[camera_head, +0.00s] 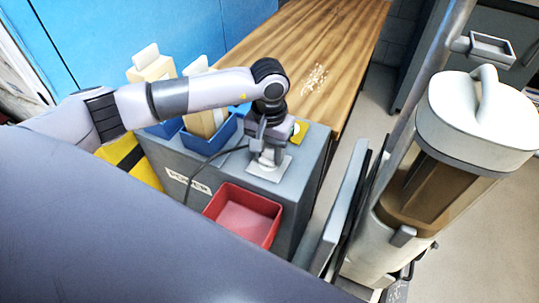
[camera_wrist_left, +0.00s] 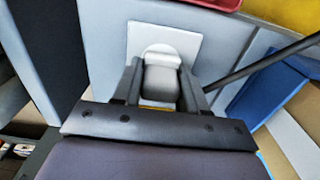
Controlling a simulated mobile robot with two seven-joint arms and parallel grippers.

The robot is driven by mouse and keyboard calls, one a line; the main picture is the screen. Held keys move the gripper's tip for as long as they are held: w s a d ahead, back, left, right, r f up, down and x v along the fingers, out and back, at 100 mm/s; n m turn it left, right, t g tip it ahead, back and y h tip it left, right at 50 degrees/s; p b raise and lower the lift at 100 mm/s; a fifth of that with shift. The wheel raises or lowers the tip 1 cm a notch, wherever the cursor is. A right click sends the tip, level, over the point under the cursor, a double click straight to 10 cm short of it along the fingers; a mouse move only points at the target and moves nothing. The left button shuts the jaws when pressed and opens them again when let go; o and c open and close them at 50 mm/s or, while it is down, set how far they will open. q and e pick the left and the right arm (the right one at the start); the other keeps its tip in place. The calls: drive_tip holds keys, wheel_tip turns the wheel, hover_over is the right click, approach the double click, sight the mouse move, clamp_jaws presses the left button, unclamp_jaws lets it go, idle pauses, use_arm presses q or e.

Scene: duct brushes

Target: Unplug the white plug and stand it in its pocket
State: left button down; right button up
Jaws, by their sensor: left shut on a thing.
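My left gripper (camera_head: 268,158) points down over a white square plate (camera_head: 268,171) on top of the grey cabinet. In the left wrist view its two fingers (camera_wrist_left: 160,88) are shut on the white plug (camera_wrist_left: 162,58), which is at the white plate (camera_wrist_left: 190,37). I cannot tell whether the plug is fully seated or slightly raised. A dark cable (camera_head: 212,158) runs from the gripper area down the cabinet's front. It also shows in the left wrist view (camera_wrist_left: 265,63). I cannot clearly identify the plug's pocket. My right gripper is out of view.
Blue bins (camera_head: 215,140) with tan upright pieces stand left of the plate. A red tray (camera_head: 243,212) is at the cabinet's front. A small yellow item (camera_head: 299,131) lies behind the gripper. A wooden table (camera_head: 320,50) extends behind; a large white canister (camera_head: 470,120) stands right.

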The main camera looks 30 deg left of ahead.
sight(269, 146)
use_arm(q)
drive_tip(key=shift+r+p, duration=1.2)
drive_tip(key=shift+r, duration=1.3)
drive_tip(key=shift+r+p, duration=0.6)
drive_tip(key=shift+r, duration=0.9)
